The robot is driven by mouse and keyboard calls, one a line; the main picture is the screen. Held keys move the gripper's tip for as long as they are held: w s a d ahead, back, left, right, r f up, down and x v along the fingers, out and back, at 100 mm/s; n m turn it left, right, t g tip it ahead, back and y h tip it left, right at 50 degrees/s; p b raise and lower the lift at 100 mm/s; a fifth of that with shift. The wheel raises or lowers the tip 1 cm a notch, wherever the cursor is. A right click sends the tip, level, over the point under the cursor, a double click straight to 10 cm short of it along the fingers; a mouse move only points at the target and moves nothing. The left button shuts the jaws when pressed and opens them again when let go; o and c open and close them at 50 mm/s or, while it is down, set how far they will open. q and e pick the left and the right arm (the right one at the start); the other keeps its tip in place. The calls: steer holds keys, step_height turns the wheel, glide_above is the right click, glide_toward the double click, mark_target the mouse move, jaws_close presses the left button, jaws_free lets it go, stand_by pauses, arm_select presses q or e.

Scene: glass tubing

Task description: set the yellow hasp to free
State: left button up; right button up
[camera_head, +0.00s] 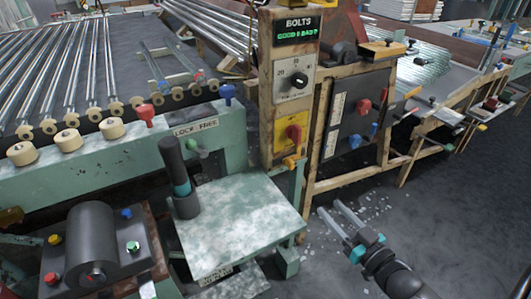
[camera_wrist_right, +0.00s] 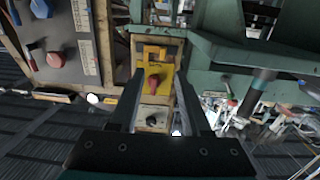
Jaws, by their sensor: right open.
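A small yellow hasp (camera_head: 291,162) sits low on the wooden post, just under a yellow plate with a red knob (camera_head: 295,134). In the right wrist view the hasp (camera_wrist_right: 155,53) shows beyond the knob (camera_wrist_right: 153,86), between the lines of my fingers. Its lock or free position is too small to read. My right gripper (camera_head: 334,211) is open and empty, in front of and to the right of the post, apart from the hasp. My left gripper is not in view.
A green bench (camera_head: 240,220) with an upright dark handle (camera_head: 173,165) stands left of the post. A "LOCK FREE" label (camera_head: 195,128) is on the green frame. A dark panel (camera_head: 350,115) with red and blue knobs is right of the post. Floor before it is open.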

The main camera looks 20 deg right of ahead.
steer(key=w+r, duration=0.2)
steer(key=b, duration=0.5)
glide_toward(293, 166)
steer(key=w, duration=0.7)
steer(key=shift+w+a+f, duration=0.15)
steer(key=shift+w+a, duration=0.1)
steer(key=shift+a, duration=0.05)
arm_select(q)
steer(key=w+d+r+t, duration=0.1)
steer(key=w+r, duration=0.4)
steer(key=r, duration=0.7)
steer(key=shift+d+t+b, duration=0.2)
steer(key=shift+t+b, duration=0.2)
steer(key=shift+b, duration=0.05)
arm_select(e)
steer(key=shift+w, duration=0.7)
steer(key=shift+a, duration=0.1)
jaws_close()
